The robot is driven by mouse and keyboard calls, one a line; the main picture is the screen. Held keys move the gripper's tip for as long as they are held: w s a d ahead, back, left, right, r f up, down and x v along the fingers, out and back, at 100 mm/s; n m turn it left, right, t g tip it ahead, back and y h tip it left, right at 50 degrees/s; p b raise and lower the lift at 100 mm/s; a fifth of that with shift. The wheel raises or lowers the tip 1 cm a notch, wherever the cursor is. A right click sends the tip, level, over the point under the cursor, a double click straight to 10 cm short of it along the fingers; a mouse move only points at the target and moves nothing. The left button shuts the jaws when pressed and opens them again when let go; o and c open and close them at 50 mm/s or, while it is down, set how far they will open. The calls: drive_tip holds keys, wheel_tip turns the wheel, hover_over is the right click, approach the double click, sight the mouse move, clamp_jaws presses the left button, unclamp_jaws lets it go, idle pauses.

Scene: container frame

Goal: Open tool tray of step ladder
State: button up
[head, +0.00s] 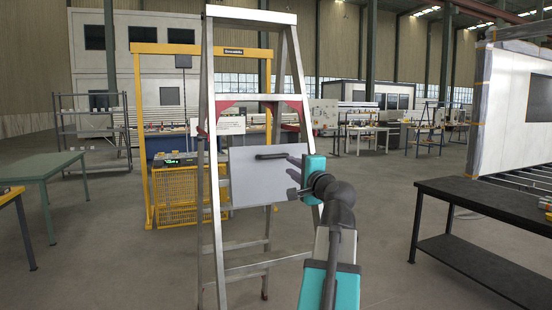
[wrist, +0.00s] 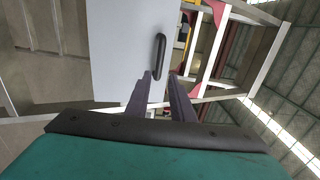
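The step ladder (head: 208,140) stands upright in front of me, with a white top step and red brackets. Its tool tray (head: 250,185) shows as a flat light-grey panel across the ladder's rails. A dark handle (head: 270,156) is near the panel's upper right part. In the wrist view the tray (wrist: 118,45) fills the upper middle, with the black handle (wrist: 159,58) near its right edge. My gripper (head: 290,176) is open at the panel's right side. In the wrist view the fingers of my gripper (wrist: 160,77) are apart, with the handle's lower end between or just beyond their tips; contact cannot be told.
A dark workbench (head: 490,203) stands at the right and a green table (head: 40,168) at the left. A yellow frame (head: 140,120) with a yellow mesh basket (head: 175,195) is behind the ladder. The floor around the ladder's front is clear.

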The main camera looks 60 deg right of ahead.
sight(277, 157)
drive_tip(key=shift+p+x, duration=0.65)
drive_tip(key=shift+x, duration=6.3)
drive_tip(key=shift+a, duration=0.1)
drive_tip(key=shift+c, duration=0.5)
clamp_jaws()
